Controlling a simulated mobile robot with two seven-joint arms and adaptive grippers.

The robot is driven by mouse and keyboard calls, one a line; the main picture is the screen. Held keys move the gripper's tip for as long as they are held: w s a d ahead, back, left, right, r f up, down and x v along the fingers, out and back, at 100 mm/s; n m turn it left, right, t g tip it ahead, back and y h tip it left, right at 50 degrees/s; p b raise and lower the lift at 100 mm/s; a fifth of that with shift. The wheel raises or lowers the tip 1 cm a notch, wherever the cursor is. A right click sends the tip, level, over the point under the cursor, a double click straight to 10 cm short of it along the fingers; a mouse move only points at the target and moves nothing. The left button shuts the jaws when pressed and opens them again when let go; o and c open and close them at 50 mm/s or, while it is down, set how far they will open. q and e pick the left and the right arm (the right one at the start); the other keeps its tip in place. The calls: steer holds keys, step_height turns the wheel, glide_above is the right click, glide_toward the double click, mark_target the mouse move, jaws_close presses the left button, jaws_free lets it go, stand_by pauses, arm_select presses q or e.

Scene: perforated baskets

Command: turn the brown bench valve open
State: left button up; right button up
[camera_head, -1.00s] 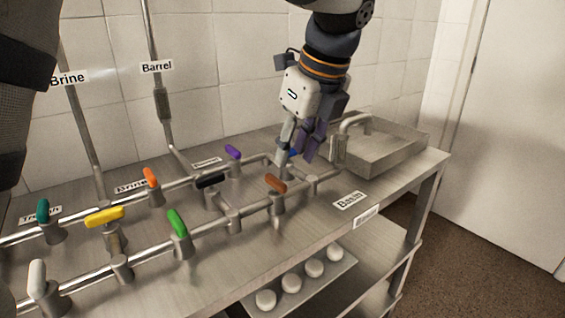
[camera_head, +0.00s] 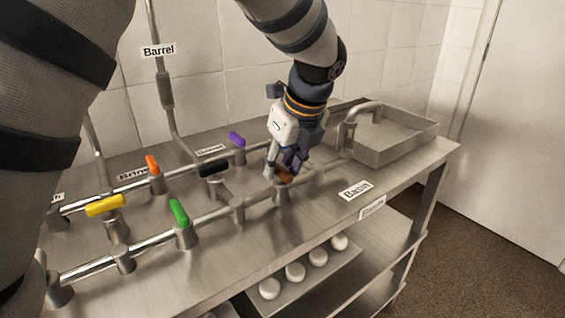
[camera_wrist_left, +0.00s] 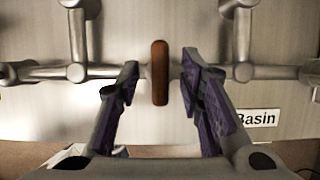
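The brown bench valve handle (camera_head: 286,177) sits on the front pipe, partly hidden behind my left gripper in the head view. In the left wrist view the brown handle (camera_wrist_left: 160,72) lies crosswise to its pipe. My left gripper (camera_head: 284,170) is low over this valve, fingers pointing down. In the left wrist view my left gripper (camera_wrist_left: 160,80) is open, with one purple-padded finger on each side of the handle and a visible gap on both sides. My right gripper is not in view.
Purple (camera_head: 237,139), black (camera_head: 213,166), orange (camera_head: 152,165), yellow (camera_head: 106,205) and green (camera_head: 179,212) valve handles stand on neighbouring pipes. A metal basin (camera_head: 395,148) with a spout is at the right end. The bench front by the Basin label (camera_head: 356,190) is clear.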

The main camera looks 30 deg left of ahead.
arm_select(q)
jaws_close()
